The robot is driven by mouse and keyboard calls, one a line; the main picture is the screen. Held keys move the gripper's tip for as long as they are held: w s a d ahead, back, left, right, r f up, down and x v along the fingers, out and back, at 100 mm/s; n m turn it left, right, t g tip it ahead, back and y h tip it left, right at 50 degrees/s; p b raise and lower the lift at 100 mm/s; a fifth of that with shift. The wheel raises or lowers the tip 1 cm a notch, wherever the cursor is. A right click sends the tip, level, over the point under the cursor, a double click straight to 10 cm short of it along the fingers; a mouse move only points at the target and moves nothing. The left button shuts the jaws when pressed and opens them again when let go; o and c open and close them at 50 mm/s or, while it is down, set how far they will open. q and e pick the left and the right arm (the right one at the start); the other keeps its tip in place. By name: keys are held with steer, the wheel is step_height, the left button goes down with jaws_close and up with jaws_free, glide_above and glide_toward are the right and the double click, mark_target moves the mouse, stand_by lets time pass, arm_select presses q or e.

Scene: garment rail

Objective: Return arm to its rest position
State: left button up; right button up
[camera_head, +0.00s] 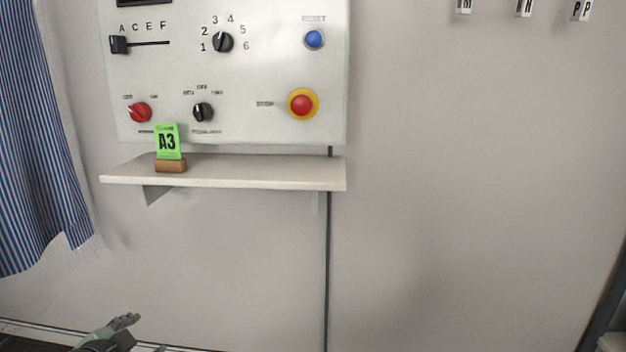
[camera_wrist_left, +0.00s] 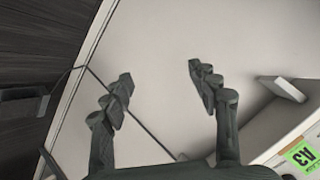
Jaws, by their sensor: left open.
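My left gripper (camera_head: 122,324) shows at the bottom left of the head view, low in front of the wall and below the shelf. In the left wrist view its two fingers (camera_wrist_left: 160,85) are spread apart with nothing between them, so it is open and empty. My right gripper is in neither view.
A control panel (camera_head: 260,70) with knobs and buttons is on the wall above a shelf (camera_head: 260,172). A green A3 card (camera_head: 167,142) stands on the shelf in a wooden block. A striped curtain (camera_head: 35,150) hangs at the left.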

arm_select(q)
steer(key=s+d+f+n+g, duration=0.3)
steer(key=s+f+g, duration=0.1)
steer(key=s+f, duration=0.6)
steer(key=s+d+f+n+g+p, duration=0.1)
steer(key=s+d+f+n+g, duration=0.2)
steer(key=s+f, duration=0.8)
steer(key=s+n+g, duration=0.1)
steer(key=s, duration=0.3)
steer(key=shift+d+f+y, duration=0.2)
steer(key=shift+d+y, duration=0.1)
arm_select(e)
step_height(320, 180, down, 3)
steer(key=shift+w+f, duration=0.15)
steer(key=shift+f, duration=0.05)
